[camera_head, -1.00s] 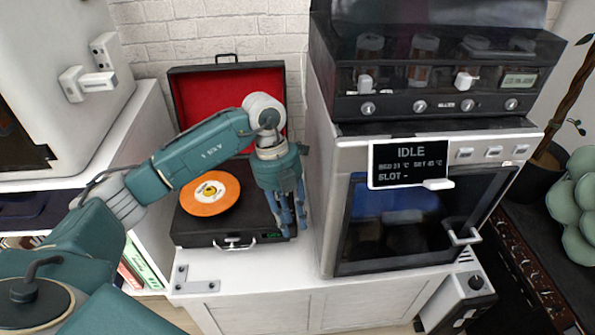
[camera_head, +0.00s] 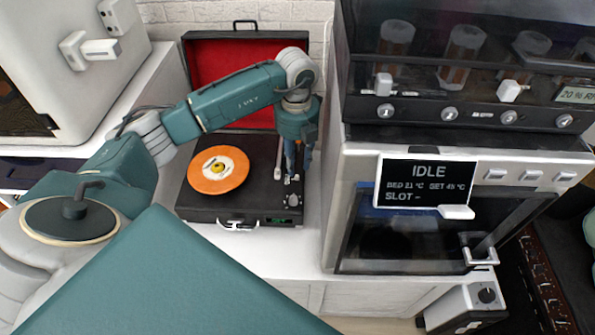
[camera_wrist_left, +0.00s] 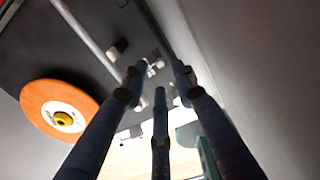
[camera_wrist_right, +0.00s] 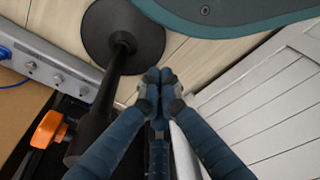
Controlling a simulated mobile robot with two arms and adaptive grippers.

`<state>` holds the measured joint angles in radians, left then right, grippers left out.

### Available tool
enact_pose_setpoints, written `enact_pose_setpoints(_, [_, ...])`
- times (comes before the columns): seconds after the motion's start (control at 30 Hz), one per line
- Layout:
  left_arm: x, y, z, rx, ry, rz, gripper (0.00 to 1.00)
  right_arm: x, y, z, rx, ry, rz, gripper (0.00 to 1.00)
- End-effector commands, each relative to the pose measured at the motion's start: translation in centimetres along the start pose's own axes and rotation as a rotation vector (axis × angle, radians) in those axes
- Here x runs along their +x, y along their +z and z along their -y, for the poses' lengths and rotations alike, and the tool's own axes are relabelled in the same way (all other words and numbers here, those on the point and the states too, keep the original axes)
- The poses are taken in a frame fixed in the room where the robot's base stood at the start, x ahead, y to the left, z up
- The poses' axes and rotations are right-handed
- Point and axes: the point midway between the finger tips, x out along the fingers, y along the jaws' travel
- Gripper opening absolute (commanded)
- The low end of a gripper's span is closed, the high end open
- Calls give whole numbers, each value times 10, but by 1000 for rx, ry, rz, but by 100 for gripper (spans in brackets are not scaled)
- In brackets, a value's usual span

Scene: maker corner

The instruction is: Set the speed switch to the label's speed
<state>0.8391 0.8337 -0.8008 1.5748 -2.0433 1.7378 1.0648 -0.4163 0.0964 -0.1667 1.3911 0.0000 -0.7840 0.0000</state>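The record player is a black case (camera_head: 205,207) with a red-lined lid open behind it. An orange record (camera_head: 219,170) with a white and yellow centre label lies on it; its print is too small to read. My left gripper (camera_head: 297,176) points down over the deck's right side, by the tonearm (camera_head: 278,158). In the left wrist view, its fingers (camera_wrist_left: 158,82) are apart with nothing between them, near small pale controls (camera_wrist_left: 153,64). I cannot tell which control is the speed switch or how it is set. My right gripper (camera_wrist_right: 160,82) has its fingertips together, apparently empty, away from the player.
A grey machine (camera_head: 350,220) with a display (camera_head: 427,183) reading IDLE stands close right of the player. A white appliance (camera_head: 60,90) is at the left. The white cabinet top (camera_head: 260,262) is clear in front of the player.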

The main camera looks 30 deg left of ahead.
Motion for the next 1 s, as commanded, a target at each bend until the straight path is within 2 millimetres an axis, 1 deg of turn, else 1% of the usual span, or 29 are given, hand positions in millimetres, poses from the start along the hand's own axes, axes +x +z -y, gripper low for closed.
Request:
enact_pose_setpoints(0.03, [12,-1,0,0,0,-3,28,-1,-3,0,0,1,-2,0])
enact_pose_setpoints(0.1, [23,-1,0,0,1,-3,28,-4,-6,-1,1,1,-5,0])
enact_pose_setpoints(0.2, [35,0,0,-1,0,-2,28,-8,-10,-1,2,1,-7,0])
enact_pose_setpoints(0.3, [42,0,0,0,-2,-1,28,-10,-13,-1,2,1,-10,0])
enact_pose_setpoints(0.43, [46,0,0,1,-1,0,28,-12,-14,-1,2,2,-11,0])
enact_pose_setpoints(0.63, [46,0,0,1,-1,0,28,-12,-14,-1,2,2,-10,0])
enact_pose_setpoints(0.67, [46,0,0,1,-1,0,26,-12,-14,-1,2,2,-10,0])
enact_pose_setpoints(0.7, [46,0,0,1,-1,0,18,-12,-14,-2,2,2,-10,0])
enact_pose_setpoints(0.8, [46,0,0,1,-2,0,0,-12,-14,-2,2,2,-10,0])
enact_pose_setpoints(1.0, [46,0,1,1,-3,0,0,-12,-14,-2,2,2,-11,0])
